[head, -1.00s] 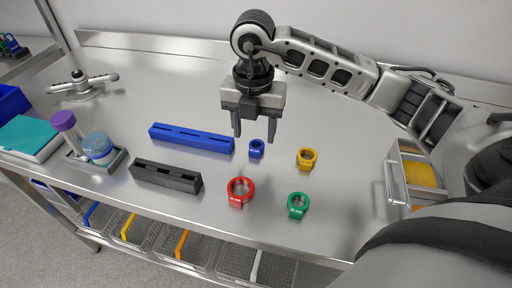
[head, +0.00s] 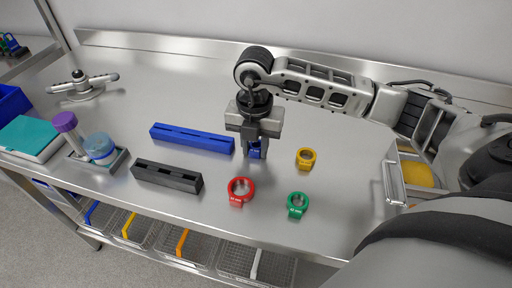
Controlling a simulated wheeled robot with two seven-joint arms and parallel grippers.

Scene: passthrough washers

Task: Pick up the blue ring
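The blue ring (head: 255,154) lies on the steel bench, behind the red ring (head: 240,191) and left of the yellow ring (head: 306,158). My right gripper (head: 255,157) is low over the blue ring, pointing down, with one finger on each side of it. A small gap seems to show between the fingers and the ring, but contact is too small to tell. The gripper hides the ring's upper part. My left gripper does not show in the head view.
A green ring (head: 298,205) lies at the front. A blue slotted block (head: 192,138) and a black slotted block (head: 166,176) lie to the left. A small tray with a purple-capped tube (head: 68,126) stands farther left. A metal bin (head: 396,178) stands at right.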

